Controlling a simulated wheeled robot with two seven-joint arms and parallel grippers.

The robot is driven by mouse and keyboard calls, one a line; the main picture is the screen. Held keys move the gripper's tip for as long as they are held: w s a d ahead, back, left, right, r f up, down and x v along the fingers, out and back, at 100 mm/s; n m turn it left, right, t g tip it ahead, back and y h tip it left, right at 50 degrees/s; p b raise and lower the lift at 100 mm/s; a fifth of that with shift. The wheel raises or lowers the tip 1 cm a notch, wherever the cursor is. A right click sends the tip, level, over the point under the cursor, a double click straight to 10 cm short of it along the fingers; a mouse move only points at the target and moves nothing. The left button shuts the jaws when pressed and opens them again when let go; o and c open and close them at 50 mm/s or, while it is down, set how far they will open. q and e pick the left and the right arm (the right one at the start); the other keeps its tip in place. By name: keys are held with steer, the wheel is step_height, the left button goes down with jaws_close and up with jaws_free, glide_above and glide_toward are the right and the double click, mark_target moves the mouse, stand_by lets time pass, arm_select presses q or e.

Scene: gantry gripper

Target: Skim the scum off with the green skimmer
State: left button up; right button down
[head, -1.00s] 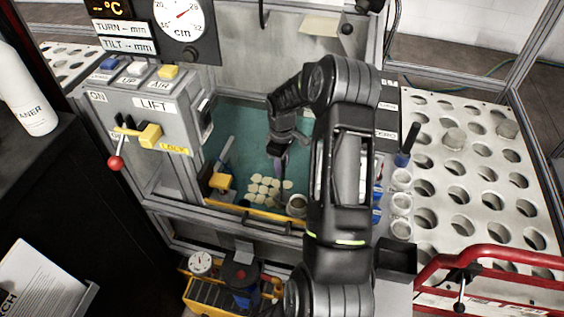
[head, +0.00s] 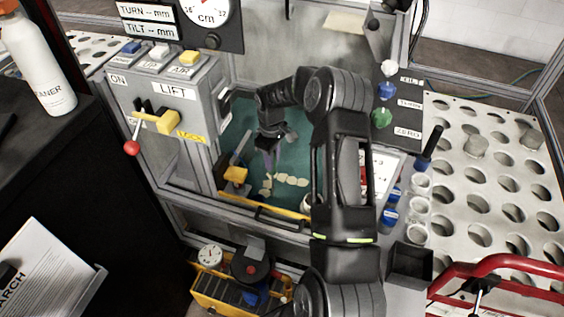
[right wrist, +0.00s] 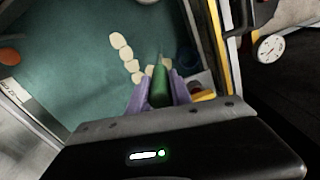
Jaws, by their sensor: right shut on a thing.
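My right gripper (head: 269,160) reaches down into the teal-floored tank (head: 235,118). In the right wrist view, its purple fingers (right wrist: 160,90) are shut on the green skimmer (right wrist: 159,86), of which the green handle shows. The skimmer's far end is hard to make out. The scum is several pale cream discs (head: 291,180) in a bent row beside the fingers. In the right wrist view the scum (right wrist: 121,46) runs from upper left down to the fingers, which hide part of it. My left gripper is not in view.
The tank's front wall has a yellow strip (head: 285,211). A control box (head: 165,105) with a red-knobbed lever stands left. A perforated rack (head: 490,185) lies right. My right arm hides the tank's right side.

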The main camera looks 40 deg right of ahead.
steer(key=w+a, duration=0.3)
steer(key=w, duration=0.2)
step_height(320, 180, up, 16)
steer(key=p, duration=0.7)
steer(key=shift+d+p, duration=0.3)
steer(key=shift+p, duration=0.1)
steer(key=shift+s+r, duration=0.1)
steer(key=shift+s, duration=0.05)
